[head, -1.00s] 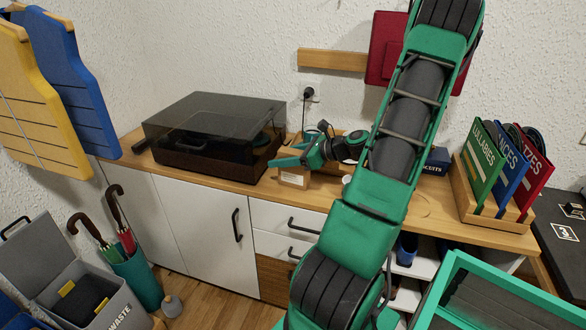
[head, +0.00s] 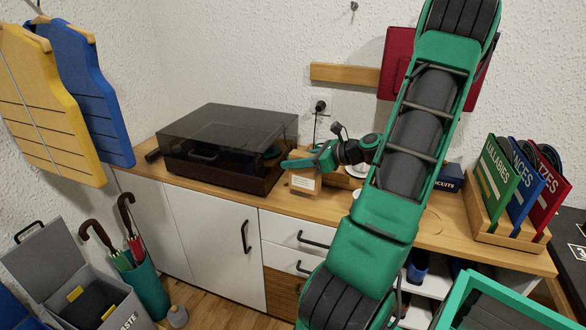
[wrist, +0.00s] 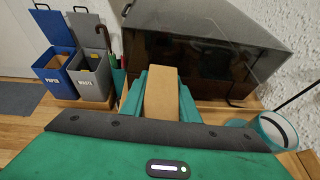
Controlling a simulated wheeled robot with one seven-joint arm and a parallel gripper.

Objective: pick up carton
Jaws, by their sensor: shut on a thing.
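The carton (head: 305,182) is a small tan box with a pale label, at the counter's front edge, right of the turntable. In the wrist view the carton (wrist: 162,100) shows as a plain tan face between the two green fingers. It looks upright and at most slightly above the counter; whether its base touches the wood is unclear.
The dark-lidded turntable (head: 228,150) stands close to the carton's left. A record rack (head: 500,235) and a blue box (head: 449,178) stand to the right on the counter (head: 440,235). Grey (wrist: 92,77) and blue (wrist: 55,72) bins stand on the floor.

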